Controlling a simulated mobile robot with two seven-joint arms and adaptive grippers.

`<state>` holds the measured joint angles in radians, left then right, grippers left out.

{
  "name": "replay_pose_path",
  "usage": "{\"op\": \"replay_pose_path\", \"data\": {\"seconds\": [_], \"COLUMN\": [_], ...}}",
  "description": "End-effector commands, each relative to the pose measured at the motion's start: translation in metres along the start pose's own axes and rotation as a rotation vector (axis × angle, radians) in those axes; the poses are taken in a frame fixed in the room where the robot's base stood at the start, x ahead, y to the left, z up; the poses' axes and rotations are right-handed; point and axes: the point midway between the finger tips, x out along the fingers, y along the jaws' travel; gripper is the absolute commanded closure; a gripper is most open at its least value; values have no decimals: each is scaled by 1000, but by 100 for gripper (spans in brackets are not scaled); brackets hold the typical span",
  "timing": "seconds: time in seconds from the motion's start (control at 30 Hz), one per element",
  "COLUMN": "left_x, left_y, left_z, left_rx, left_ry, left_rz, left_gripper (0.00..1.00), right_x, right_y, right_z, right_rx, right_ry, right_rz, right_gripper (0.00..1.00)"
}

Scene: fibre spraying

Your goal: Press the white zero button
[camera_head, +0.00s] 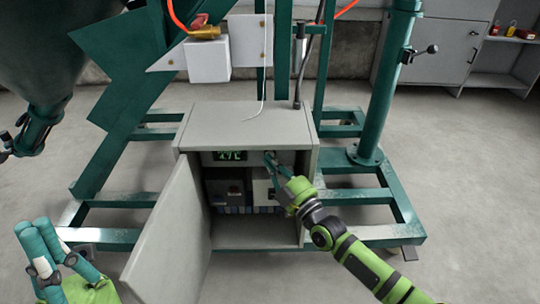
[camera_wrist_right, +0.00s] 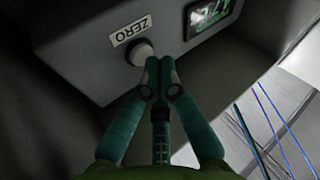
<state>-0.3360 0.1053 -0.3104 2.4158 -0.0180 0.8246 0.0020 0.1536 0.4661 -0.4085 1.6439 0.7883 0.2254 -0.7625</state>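The white zero button (camera_wrist_right: 140,52) is a round knob on the grey panel in the right wrist view, just below a label reading ZERO (camera_wrist_right: 131,29). My right gripper (camera_wrist_right: 159,66) is shut and empty, with its fingertips together beside the button, slightly to the right and lower in the picture. Whether they touch it cannot be told. In the head view, my right gripper (camera_head: 272,164) is at the upper right of the open cabinet (camera_head: 240,127) and hides most of the button area. My left gripper (camera_head: 34,228) is at the lower left, empty, its fingers apart.
A green lit display (camera_head: 231,155) is left of my right gripper in the head view. The cabinet door (camera_head: 171,232) hangs open toward the front left. Green frame beams (camera_head: 362,196) surround the cabinet. Several thin wires (camera_wrist_right: 268,130) show at the right in the wrist view.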

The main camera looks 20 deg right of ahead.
Motion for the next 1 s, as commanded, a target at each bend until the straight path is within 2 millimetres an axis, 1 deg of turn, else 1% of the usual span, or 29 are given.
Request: {"op": "replay_pose_path", "data": {"seconds": [0.47,1.0], "left_x": [-2,-4], "left_y": [0,0], "left_z": [0,1], "left_rx": [0,0], "left_ry": [0,0], "left_rz": [0,0], "left_gripper": [100,100], "right_x": [2,8], "right_y": [1,8], "right_z": [2,5], "right_rx": [1,-3], "right_ry": [0,0], "right_rz": [0,6], "right_gripper": [100,100]}}
